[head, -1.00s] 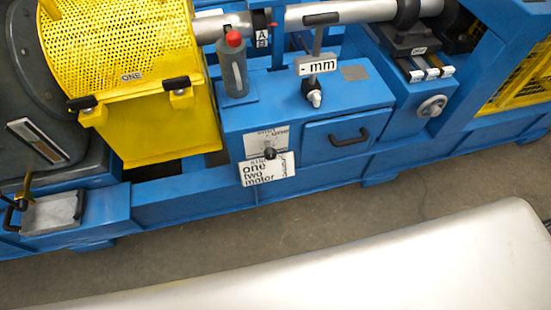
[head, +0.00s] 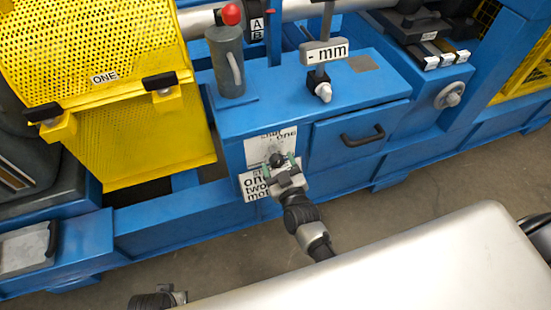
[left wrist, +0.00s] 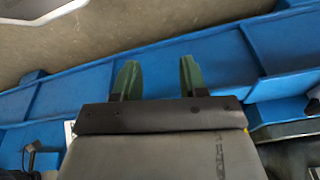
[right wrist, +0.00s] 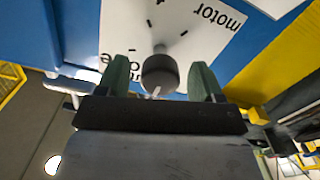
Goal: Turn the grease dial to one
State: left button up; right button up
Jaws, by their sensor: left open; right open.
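The grease dial is a dark round knob (right wrist: 160,74) on a white label plate (right wrist: 205,45). A light mark shows on the knob's lower side in the right wrist view; I cannot tell which setting it points to. In the head view the dial (head: 277,159) is on the blue cabinet's front. My right gripper (head: 287,168) is open in front of the dial. In the right wrist view its fingers (right wrist: 160,77) appear on either side of the knob, with gaps visible. My left gripper (left wrist: 157,78) is open and empty, away from the dial; its arm (head: 155,298) shows at the head view's bottom.
The blue cabinet (head: 225,125) has a drawer with a dark handle (head: 362,136) right of the dial. A yellow mesh guard (head: 95,50) is at left.

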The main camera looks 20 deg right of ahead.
pick_arm(q)
jog(key=shift+w+r, duration=0.2)
jog(key=shift+r, duration=0.7)
pick_arm(e)
jog(key=shift+w, duration=1.4)
jog(key=c, duration=0.9)
jog(key=shift+c, duration=0.2)
